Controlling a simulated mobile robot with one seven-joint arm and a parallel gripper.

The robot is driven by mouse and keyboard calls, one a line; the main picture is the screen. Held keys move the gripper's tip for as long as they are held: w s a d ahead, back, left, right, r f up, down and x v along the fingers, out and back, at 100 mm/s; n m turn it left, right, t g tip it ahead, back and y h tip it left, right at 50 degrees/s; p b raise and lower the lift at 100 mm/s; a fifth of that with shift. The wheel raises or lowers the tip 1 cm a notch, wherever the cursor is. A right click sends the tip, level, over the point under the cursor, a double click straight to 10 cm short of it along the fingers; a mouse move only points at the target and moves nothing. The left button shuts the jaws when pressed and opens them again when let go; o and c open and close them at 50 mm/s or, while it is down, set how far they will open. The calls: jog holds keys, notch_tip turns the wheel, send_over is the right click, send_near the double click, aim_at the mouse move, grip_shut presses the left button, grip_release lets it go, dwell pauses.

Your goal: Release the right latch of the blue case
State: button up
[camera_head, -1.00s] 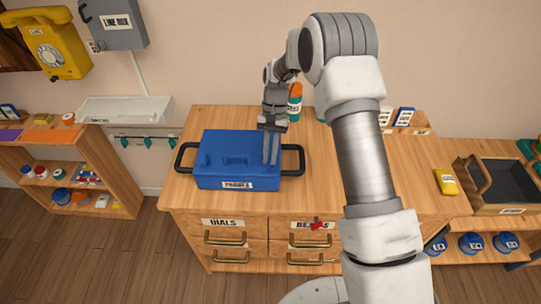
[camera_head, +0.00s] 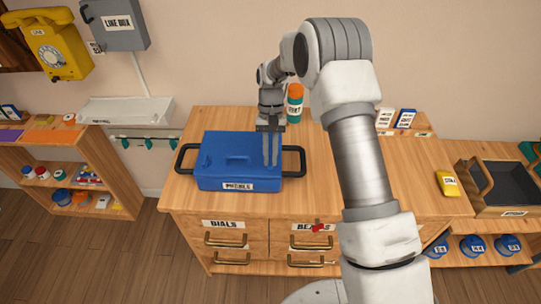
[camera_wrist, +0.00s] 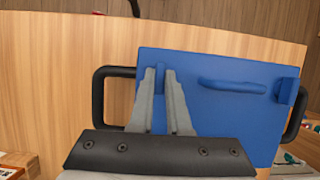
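The blue case (camera_head: 222,180) sits on the wooden cabinet top, with a label on its front and a black handle at each end. It also shows in the wrist view (camera_wrist: 245,125), with a raised blue grip on its lid. My gripper (camera_head: 270,165) points down at the right end of the lid. In the wrist view the two fingertips (camera_wrist: 160,72) are a small gap apart, with the narrow blue right latch (camera_wrist: 160,64) between them. I cannot tell whether they press on it. The left latch (camera_wrist: 286,90) stands as a raised blue block at the other end.
An orange-capped bottle (camera_head: 295,100) stands behind my gripper on the cabinet. The cabinet top (camera_head: 315,185) is clear right of the case. A yellow box (camera_head: 447,184) and a dark tray (camera_head: 508,180) sit farther right. My arm crosses in front.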

jog(key=o, duration=0.4)
jog(key=v, duration=1.7)
jog(key=shift+r, duration=0.2)
jog(key=shift+d+r, duration=0.1)
jog(key=s+d+r+t, duration=0.2)
jog(key=s+d+r, duration=0.2)
jog(key=s+r, duration=0.3)
jog(key=s+d+r+t, duration=0.3)
jog(key=s+d+r, duration=0.15)
jog(key=r, duration=0.45)
jog(key=s+d+f+t, duration=0.1)
jog(key=s+d+t, duration=0.1)
jog(key=s, duration=0.8)
jog(key=s+d+f+t, duration=0.2)
jog(key=s+d+t, duration=0.1)
jog(key=s, duration=0.7)
jog(key=shift+d+f, duration=0.25)
jog(key=shift+f, duration=0.1)
